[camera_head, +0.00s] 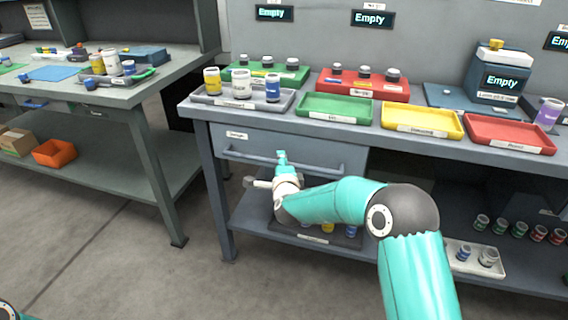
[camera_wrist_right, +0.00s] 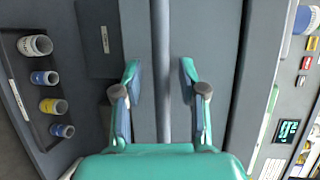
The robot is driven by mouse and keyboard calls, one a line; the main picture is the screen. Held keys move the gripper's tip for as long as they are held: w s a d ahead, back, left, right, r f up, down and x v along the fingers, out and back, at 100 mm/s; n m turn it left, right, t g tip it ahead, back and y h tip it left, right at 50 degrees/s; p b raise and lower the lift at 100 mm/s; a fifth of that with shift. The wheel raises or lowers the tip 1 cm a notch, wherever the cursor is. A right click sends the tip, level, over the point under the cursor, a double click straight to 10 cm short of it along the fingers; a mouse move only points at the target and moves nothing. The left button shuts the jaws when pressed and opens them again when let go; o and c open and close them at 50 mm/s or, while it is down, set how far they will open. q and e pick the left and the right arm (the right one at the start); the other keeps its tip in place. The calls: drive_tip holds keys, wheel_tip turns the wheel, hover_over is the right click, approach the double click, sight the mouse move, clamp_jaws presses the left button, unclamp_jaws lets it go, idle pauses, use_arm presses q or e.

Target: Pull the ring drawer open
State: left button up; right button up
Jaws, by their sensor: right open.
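The grey drawer (camera_head: 300,148) under the middle bench's left end looks closed, with a long bar handle (camera_head: 240,156) across its front. A small white label (camera_head: 237,135) is on it, too small to read surely. My right gripper (camera_head: 266,170) is at the handle, reaching in from the lower right. In the right wrist view the gripper (camera_wrist_right: 160,80) is open, and the handle bar (camera_wrist_right: 161,40) runs between its fingers with gaps on both sides. My left gripper is not in view; only a teal bit of my arm shows at the bottom left corner.
On the bench top are a grey tray (camera_head: 215,99) with jars, a green tray (camera_head: 335,104), a yellow tray (camera_head: 422,118) and a red tray (camera_head: 510,133). A lower shelf holds jars. A side bench (camera_head: 120,92) stands left. The floor (camera_head: 130,250) in front is clear.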

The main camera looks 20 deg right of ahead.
drive_tip(key=shift+w, duration=0.15)
clamp_jaws()
